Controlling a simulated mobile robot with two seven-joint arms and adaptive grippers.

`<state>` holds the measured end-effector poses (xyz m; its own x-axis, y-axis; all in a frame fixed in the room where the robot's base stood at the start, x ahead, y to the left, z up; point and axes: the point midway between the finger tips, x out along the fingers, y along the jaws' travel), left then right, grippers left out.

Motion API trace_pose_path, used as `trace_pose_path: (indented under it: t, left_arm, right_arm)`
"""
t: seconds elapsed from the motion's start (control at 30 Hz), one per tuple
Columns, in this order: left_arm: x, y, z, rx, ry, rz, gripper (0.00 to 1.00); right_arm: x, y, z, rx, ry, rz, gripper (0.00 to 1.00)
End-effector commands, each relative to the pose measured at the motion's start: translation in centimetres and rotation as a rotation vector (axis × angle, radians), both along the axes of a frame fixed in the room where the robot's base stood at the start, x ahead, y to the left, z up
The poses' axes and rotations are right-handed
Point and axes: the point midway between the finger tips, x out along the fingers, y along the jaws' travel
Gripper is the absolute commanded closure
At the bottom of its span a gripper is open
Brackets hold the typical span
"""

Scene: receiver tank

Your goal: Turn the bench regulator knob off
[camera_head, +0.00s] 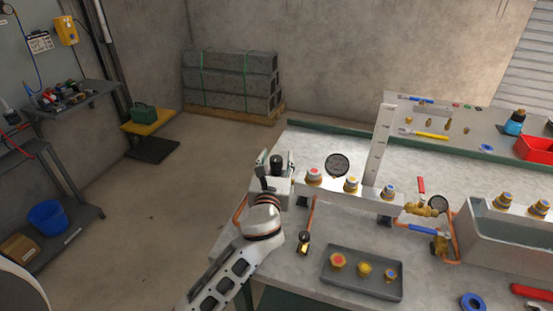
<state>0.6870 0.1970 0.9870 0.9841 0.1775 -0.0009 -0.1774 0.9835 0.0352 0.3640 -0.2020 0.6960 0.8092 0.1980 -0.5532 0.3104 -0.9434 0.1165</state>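The bench regulator is partly hidden behind my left gripper (276,165), at the left end of the pipework on the bench. A dark round knob (277,160) shows between the fingertips, which stand apart on its left and right. I cannot tell whether either finger touches it. The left arm reaches up from the bottom of the view, and its wrist covers the bench's left edge. My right gripper is not in view.
A manifold with capped fittings (314,176) and a round black gauge (337,164) stand right of the gripper. A grey tray (362,287) with several brass fittings lies in front. A tall pale upright (379,145) rises behind. Open floor lies left.

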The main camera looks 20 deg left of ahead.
Motion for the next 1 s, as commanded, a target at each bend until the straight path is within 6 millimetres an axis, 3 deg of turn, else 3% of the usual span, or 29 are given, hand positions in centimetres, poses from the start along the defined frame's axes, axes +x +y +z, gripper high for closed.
trace_pose_path:
  t: [0.37, 0.8, 1.0]
  left_arm:
    - [-1.0, -0.2, -0.1, -0.001, 0.0, -0.002, 0.57]
    - [-9.2, -1.7, -0.1, 0.0, 0.002, -0.001, 0.57]
    - [-11.3, -2.0, 0.0, -0.001, 0.0, -0.001, 0.57]
  right_arm:
    - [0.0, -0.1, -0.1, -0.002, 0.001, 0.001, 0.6]
    - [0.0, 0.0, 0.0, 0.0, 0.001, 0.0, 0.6]
    - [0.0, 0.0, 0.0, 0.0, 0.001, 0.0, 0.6]
